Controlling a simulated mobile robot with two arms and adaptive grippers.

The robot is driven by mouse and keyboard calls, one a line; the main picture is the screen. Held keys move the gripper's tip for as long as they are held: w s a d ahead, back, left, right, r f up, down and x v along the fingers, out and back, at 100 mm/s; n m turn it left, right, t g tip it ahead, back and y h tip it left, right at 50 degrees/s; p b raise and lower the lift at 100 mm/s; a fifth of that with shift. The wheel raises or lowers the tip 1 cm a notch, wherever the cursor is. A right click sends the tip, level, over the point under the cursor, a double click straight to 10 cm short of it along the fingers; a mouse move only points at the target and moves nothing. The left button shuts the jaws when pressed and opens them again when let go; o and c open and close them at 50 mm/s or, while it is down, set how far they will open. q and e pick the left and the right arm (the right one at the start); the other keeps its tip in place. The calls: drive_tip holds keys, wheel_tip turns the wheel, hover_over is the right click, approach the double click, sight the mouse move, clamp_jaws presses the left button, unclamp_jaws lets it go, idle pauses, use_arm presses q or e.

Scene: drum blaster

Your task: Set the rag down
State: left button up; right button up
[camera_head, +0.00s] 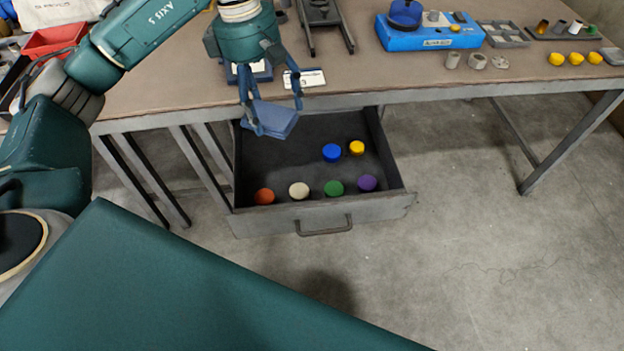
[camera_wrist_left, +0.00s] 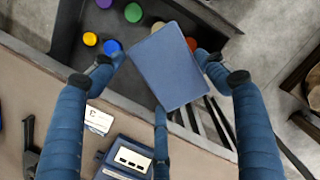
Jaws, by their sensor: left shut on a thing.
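The rag is a folded blue cloth (camera_head: 272,119) above the back left part of the open drawer (camera_head: 238,188) in the head view. My left gripper (camera_head: 272,112) comes down from above at the table's front edge and is shut on the rag. In the left wrist view the rag (camera_wrist_left: 166,66) is a flat blue rectangle between the fingers of my left gripper (camera_wrist_left: 160,72). Whether the rag touches the drawer is hard to tell. My right gripper is not in view.
The drawer holds several coloured round lids, among them a blue one (camera_head: 332,152) and an orange one (camera_head: 264,196). The drawer floor's middle is bare. A blue machine (camera_head: 425,36) and small parts stand on the workbench (camera_head: 375,75).

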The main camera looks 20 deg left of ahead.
use_arm(q)
drive_tip(key=w+a+f+n+b, duration=0.3)
drive_tip(key=a+f+n+b, duration=0.1)
drive_tip(key=f+n, duration=0.1)
drive_tip(key=b, duration=0.2)
hover_over(273, 171)
drive_tip(key=shift+n+t, duration=0.4)
drive_tip(key=f, duration=1.4)
drive_tip(key=shift+s+a+f, duration=0.15)
drive_tip(key=shift+s+f, duration=0.05)
drive_tip(key=shift+f, duration=0.1)
wheel_tip(273, 171, down, 4)
drive_tip(key=shift+f, duration=0.5)
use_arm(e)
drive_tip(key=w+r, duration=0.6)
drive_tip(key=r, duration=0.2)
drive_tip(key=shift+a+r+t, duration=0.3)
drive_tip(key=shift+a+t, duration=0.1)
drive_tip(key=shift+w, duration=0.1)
use_arm(q)
drive_tip(key=shift+f, duration=0.1)
drive_tip(key=o, duration=0.7)
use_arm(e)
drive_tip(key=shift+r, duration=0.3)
